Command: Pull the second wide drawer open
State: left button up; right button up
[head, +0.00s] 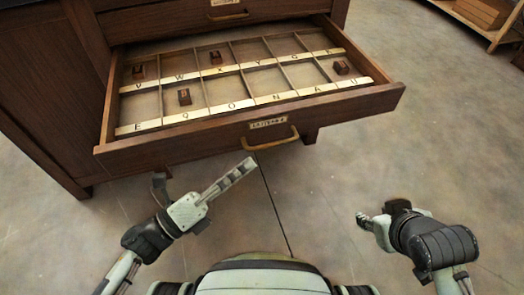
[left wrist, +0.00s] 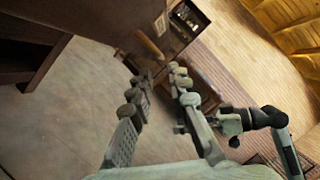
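A wide wooden drawer (head: 200,143) stands pulled far out of a dark cabinet, its compartments showing. Its curved handle (head: 272,143) sits mid-front below a small label. My left gripper (head: 243,170) is just in front of and below the handle, apart from it. In the left wrist view the handle (left wrist: 150,46) lies beyond the fingertips (left wrist: 163,78), which are apart with nothing between them. My right gripper (head: 364,219) is over the floor at the right, away from the drawer; its fingers are too small to judge.
Several small dark type blocks, one of them here (head: 184,97), lie in the lettered compartments. Another closed drawer (head: 175,22) with a handle is above. A wooden shelf (head: 480,18) stands at the far upper right. The floor (head: 330,190) in front is clear.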

pick_arm(q)
jog(key=shift+v, duration=1.45)
jog(key=shift+d, duration=0.1)
pick_arm(e)
jog(key=shift+d, duration=0.1)
